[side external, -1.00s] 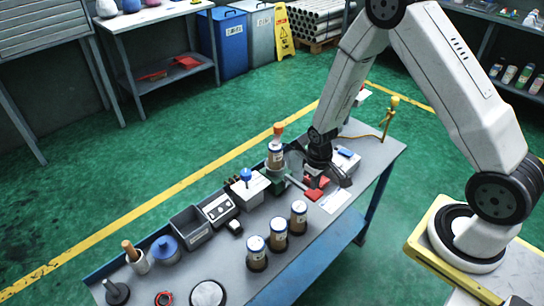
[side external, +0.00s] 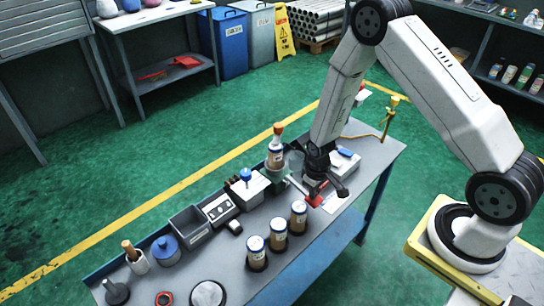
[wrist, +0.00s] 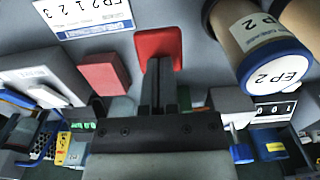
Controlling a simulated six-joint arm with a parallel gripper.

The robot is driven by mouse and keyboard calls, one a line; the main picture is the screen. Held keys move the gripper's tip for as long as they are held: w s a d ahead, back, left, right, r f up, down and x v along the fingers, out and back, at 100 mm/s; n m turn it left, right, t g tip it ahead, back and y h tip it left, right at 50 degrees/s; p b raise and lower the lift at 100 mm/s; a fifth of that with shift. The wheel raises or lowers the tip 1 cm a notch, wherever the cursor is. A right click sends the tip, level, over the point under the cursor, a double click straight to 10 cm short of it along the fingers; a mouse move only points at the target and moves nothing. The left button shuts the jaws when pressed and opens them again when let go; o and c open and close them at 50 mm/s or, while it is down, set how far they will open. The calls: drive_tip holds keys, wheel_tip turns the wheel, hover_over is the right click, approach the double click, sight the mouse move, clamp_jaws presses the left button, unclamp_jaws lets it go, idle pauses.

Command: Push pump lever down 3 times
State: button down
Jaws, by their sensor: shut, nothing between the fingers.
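In the wrist view the red pad (wrist: 158,44) lies right at my fingertips. My gripper (side external: 336,188) is shut and empty, close over the lever's pad end. In the wrist view its two dark fingers (wrist: 160,70) are together against or just over the pad. I cannot tell whether they touch.
A red block (wrist: 104,72) and a printed card (wrist: 85,14) lie beside the pad. A white box with a blue knob (side external: 249,187) stands left of the pump.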

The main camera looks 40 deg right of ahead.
drive_tip(key=shift+f, duration=0.75)
drive_tip(key=shift+r, duration=2.95)
drive_tip(key=shift+f, duration=0.1)
drive_tip(key=shift+f, duration=2.75)
drive_tip(key=shift+w+r, duration=0.1)
drive_tip(key=shift+r, duration=2.75)
